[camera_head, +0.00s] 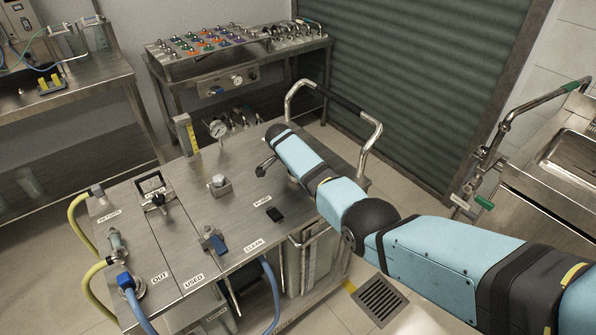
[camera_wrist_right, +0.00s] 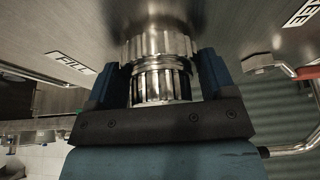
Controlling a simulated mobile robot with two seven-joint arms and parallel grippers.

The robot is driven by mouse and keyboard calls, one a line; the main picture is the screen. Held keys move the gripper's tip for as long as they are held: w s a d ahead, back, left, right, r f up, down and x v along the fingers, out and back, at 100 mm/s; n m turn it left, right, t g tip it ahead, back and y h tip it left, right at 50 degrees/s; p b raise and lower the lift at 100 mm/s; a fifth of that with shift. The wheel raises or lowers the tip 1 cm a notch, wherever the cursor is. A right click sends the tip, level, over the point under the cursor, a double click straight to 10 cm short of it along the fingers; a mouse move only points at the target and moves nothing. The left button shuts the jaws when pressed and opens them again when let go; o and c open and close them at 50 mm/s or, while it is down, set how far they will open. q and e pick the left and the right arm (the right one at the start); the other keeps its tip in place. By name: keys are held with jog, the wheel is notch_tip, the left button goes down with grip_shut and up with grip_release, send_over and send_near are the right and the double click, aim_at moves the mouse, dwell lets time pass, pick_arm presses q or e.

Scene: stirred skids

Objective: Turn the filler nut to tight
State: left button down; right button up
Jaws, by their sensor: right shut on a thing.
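The filler nut (camera_wrist_right: 160,50) is a shiny ribbed metal collar on the brushed metal skid top, seen close up in the right wrist view, next to a FILL label (camera_wrist_right: 70,62). My right gripper (camera_wrist_right: 160,72) has its two blue fingers on either side of the fitting and is shut on it. A ridged metal part shows between the fingers below the collar. How far the nut is turned cannot be told. In the head view my right arm reaches over the skid top and hides the nut and the gripper. My left gripper is not in view.
The skid top (camera_head: 235,235) carries a pressure gauge (camera_head: 218,128), a blue-handled valve (camera_head: 213,240), a black-handled valve (camera_head: 158,199) and hoses at the left. A bent rail (camera_head: 372,135) rises at its far right. A sink (camera_head: 570,155) stands at right.

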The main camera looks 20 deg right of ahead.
dwell(0.6)
jog(key=o, duration=0.9)
jog(key=p+v, duration=0.1)
jog(key=v, duration=1.2)
jog(key=shift+r, duration=0.35)
